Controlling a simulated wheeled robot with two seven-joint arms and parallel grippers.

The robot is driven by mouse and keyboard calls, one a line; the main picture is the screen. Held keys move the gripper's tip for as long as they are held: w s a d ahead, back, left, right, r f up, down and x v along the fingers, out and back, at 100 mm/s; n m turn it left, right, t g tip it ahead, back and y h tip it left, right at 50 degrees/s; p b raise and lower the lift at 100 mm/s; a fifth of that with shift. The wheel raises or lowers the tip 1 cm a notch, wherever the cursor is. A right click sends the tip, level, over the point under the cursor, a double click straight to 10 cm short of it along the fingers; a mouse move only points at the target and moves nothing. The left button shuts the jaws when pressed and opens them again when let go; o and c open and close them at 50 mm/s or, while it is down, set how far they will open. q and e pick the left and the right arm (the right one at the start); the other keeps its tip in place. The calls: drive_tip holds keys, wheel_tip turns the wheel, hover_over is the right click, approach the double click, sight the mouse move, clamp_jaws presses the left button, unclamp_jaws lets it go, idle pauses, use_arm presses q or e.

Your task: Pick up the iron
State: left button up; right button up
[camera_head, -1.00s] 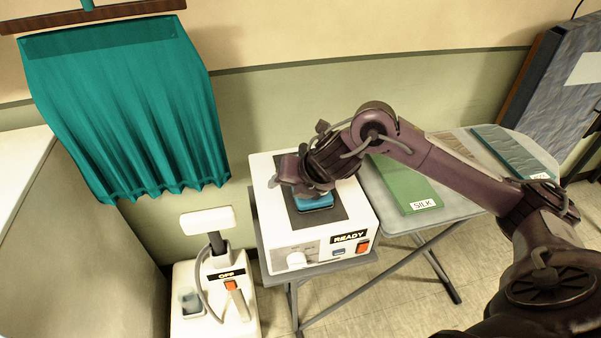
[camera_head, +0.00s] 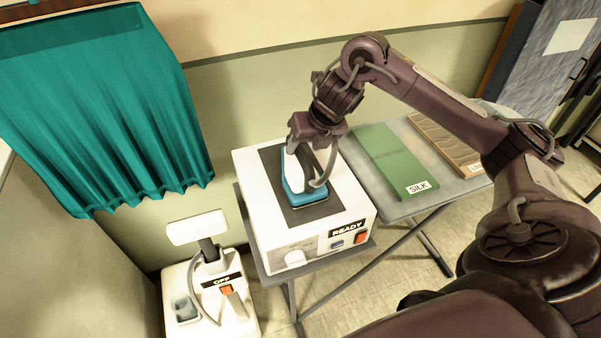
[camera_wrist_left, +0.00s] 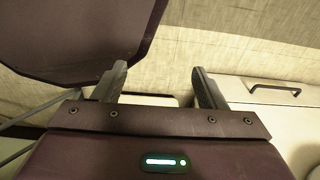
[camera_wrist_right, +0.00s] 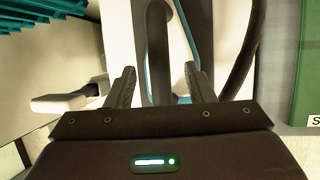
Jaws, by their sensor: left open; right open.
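The iron (camera_head: 292,172), with a white upper body and blue base, sits on the dark pad of a white station (camera_head: 270,237) labelled READY. My right gripper (camera_head: 306,165) is open above the iron, its fingers spread around the handle area. Whether they touch the iron is unclear.
A folding table (camera_head: 400,212) to the right carries a green SILK board (camera_head: 393,160) and a wooden board (camera_head: 447,142). A white appliance labelled OFF (camera_head: 240,318) stands at left on the floor. A teal curtain (camera_head: 100,110) hangs behind. The left wrist view shows a white cabinet (camera_wrist_left: 250,125).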

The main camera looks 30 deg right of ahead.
sight(300, 148)
drive_tip(key=x, duration=0.3)
drive_tip(key=shift+w+f+p, duration=0.1)
drive_tip(key=shift+w+p, duration=0.05)
drive_tip(key=shift+p, duration=0.2)
drive_tip(key=shift+w+f, duration=0.15)
drive_tip(key=shift+f, duration=0.3)
drive_tip(key=c, duration=0.7)
clamp_jaws()
use_arm(q)
drive_tip(key=shift+w+r, duration=0.15)
drive_tip(key=shift+r, duration=0.05)
drive_tip(key=shift+w, duration=0.1)
use_arm(e)
drive_tip(key=shift+w+r, duration=0.15)
drive_tip(key=shift+w, duration=0.05)
